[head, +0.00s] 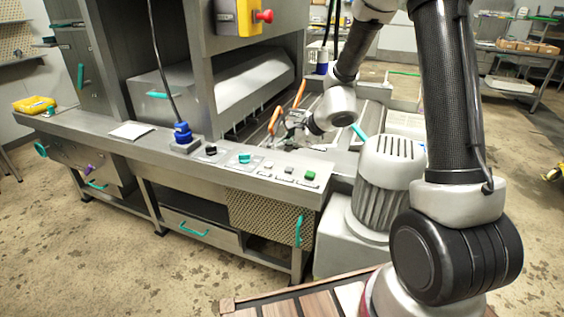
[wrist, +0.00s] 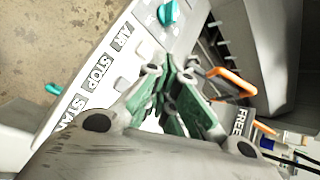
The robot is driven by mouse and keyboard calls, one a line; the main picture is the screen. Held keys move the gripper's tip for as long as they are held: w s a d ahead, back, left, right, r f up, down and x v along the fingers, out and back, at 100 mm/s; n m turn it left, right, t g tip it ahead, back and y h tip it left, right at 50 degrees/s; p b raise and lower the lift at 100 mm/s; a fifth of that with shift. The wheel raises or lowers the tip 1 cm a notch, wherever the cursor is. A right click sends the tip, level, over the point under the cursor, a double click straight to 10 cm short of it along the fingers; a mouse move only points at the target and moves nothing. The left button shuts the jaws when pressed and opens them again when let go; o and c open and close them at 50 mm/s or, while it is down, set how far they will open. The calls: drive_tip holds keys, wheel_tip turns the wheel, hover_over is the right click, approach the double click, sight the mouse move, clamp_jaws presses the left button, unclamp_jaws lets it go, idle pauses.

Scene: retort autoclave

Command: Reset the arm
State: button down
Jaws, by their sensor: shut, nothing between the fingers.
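My gripper (head: 292,127) is over the machine bench, just behind the right part of the control panel (head: 225,163) and beside the orange handles (head: 275,121). In the wrist view its green-padded fingers (wrist: 180,75) are together with nothing between them. Beside them the wrist view shows the panel (wrist: 122,65) with the labels "AIR" and "STOP", a partly hidden label, and a teal knob (wrist: 168,12). An orange handle (wrist: 232,83) and a label reading "FREE" (wrist: 240,121) are to the right of the fingers. The gripper body hides the lower middle of that view.
A grey ribbed motor housing (head: 388,185) stands close under my arm. A yellow box with a red button (head: 262,16) hangs above the bench. A blue plug with a cable (head: 183,133) stands on the panel ledge. Open floor (head: 140,250) lies in front.

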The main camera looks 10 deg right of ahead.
drive_tip(key=s+d+r+n+g, duration=0.25)
drive_tip(key=s+n, duration=0.35)
drive_tip(key=s, duration=0.4)
drive_tip(key=s+d+r+n+g, duration=0.1)
drive_tip(key=s+r+n+g, duration=0.1)
drive_tip(key=s+n+g, duration=0.5)
drive_tip(key=s+d+r+n+t+h, duration=0.5)
drive_tip(key=s+d+r+n+t, duration=0.1)
drive_tip(key=s+d+r, duration=0.6)
drive_tip(key=s+r, duration=0.2)
drive_tip(key=s, duration=0.2)
drive_tip(key=shift+s+d+n, duration=0.15)
drive_tip(key=shift+d+n, duration=0.05)
drive_tip(key=shift+n, duration=0.2)
drive_tip(key=shift+r, duration=0.1)
